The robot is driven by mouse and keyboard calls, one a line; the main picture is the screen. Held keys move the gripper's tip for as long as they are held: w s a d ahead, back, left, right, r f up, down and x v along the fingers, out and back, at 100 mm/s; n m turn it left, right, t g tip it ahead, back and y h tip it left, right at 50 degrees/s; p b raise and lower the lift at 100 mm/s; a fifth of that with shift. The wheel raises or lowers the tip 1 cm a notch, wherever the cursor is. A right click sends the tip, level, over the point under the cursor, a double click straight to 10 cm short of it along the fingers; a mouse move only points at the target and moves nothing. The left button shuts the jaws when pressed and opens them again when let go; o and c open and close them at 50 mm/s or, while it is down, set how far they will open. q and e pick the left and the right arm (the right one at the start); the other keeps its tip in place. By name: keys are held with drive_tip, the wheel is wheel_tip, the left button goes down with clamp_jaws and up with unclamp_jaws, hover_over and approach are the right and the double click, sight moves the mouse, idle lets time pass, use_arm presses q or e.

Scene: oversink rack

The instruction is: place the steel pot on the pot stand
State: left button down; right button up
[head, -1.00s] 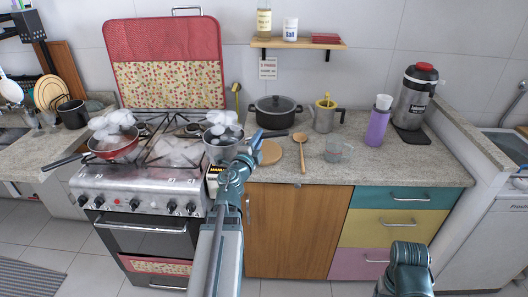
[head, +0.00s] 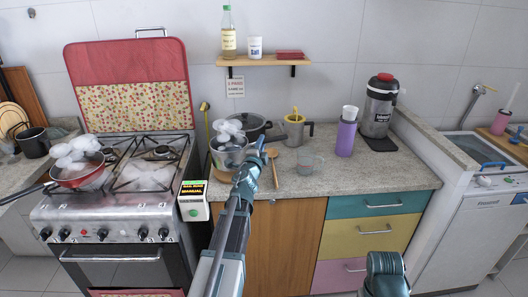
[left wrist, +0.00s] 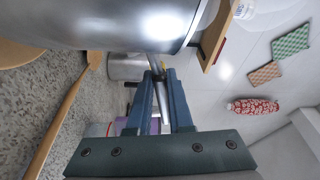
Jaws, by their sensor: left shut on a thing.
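The steel pot (head: 229,158) is held upright by my left gripper (head: 262,146), which is shut on its handle at the pot's right side. White puffs cover the pot's top. The round wooden pot stand (head: 222,175) shows only as a sliver under the pot's lower edge. In the left wrist view the pot's shiny wall (left wrist: 120,22) fills the upper left, with the stand's edge (left wrist: 18,55) below it. I cannot tell whether the pot touches the stand. My right gripper's fingers do not show, only part of that arm at the lower right.
A wooden spoon (head: 275,172) lies right of the pot. A dark lidded pot (head: 252,124) stands behind, with a grey pitcher (head: 294,132) beside it. A clear measuring cup (head: 309,163) and purple bottle (head: 345,136) stand farther right. The stove (head: 118,200) is left.

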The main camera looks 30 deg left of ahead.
use_arm(q)
drive_tip(key=shift+w+d, duration=0.15)
drive_tip(key=shift+w, duration=0.4)
wheel_tip(320, 180, down, 4)
drive_tip(key=b, duration=0.4)
drive_tip(key=shift+w, duration=0.1)
drive_tip(key=shift+d+r, duration=0.1)
drive_tip(key=shift+r, duration=0.1)
drive_tip(key=c, duration=1.2)
unclamp_jaws()
drive_tip(key=shift+f, duration=0.15)
drive_tip(key=shift+c, duration=0.2)
drive_tip(key=o, duration=0.4)
